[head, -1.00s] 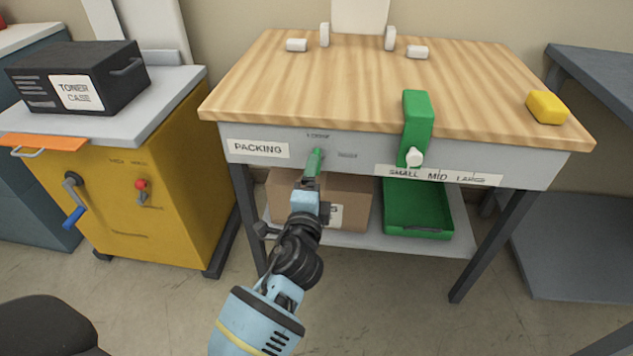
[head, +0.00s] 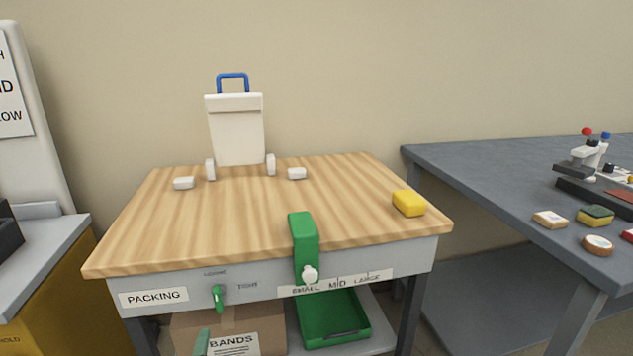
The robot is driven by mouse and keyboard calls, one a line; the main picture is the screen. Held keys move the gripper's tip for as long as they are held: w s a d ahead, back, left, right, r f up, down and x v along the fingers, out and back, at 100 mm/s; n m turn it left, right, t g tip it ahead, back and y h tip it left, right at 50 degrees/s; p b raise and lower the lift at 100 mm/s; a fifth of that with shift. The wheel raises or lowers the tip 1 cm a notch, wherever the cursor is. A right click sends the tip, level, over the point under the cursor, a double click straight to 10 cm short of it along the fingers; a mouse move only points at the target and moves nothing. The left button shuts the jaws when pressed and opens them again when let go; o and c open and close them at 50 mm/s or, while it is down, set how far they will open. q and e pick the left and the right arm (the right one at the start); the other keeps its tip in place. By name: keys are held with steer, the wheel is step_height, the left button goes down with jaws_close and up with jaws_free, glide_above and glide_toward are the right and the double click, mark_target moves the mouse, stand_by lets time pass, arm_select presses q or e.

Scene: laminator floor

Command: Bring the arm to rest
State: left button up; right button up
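A pale green tip (head: 202,342) at the bottom edge appears to be the end of my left gripper. It is below the green lever (head: 218,297) and apart from it, in front of the brown box. The rest of that arm is out of view, and I cannot tell whether the gripper is open or shut. The lever points down on the grey front of the packing bench (head: 120,262). My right gripper is not in view.
A green block with a white knob (head: 304,245) is at the bench's front edge. A yellow block (head: 408,203) lies at its right. A green tray (head: 335,330) and brown box (head: 255,325) are below. A grey table (head: 470,180) is at right.

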arm_select(q)
steer(key=s+f+n+g+h+p, duration=0.25)
steer(key=s+p, duration=0.35)
steer(key=s, duration=0.5)
steer(key=s+f+n+g+h+p, duration=0.1)
steer(key=s+f+n+g+p, duration=0.3)
steer(key=s, duration=0.8)
steer(key=s+r+n+p, duration=0.1)
steer(key=s+r+p, duration=0.2)
steer(key=s, duration=0.3)
steer(key=s+d+r+n+h+p, duration=0.1)
steer(key=s+r+n+p, duration=0.1)
steer(key=s, duration=0.4)
steer(key=s+d+r+n+h+p, duration=0.1)
steer(key=s+r+n+p, duration=0.1)
steer(key=s+r+p, duration=0.2)
steer(key=s+p, duration=0.2)
steer(key=shift+s+g, duration=0.3)
steer(key=shift+g, duration=0.05)
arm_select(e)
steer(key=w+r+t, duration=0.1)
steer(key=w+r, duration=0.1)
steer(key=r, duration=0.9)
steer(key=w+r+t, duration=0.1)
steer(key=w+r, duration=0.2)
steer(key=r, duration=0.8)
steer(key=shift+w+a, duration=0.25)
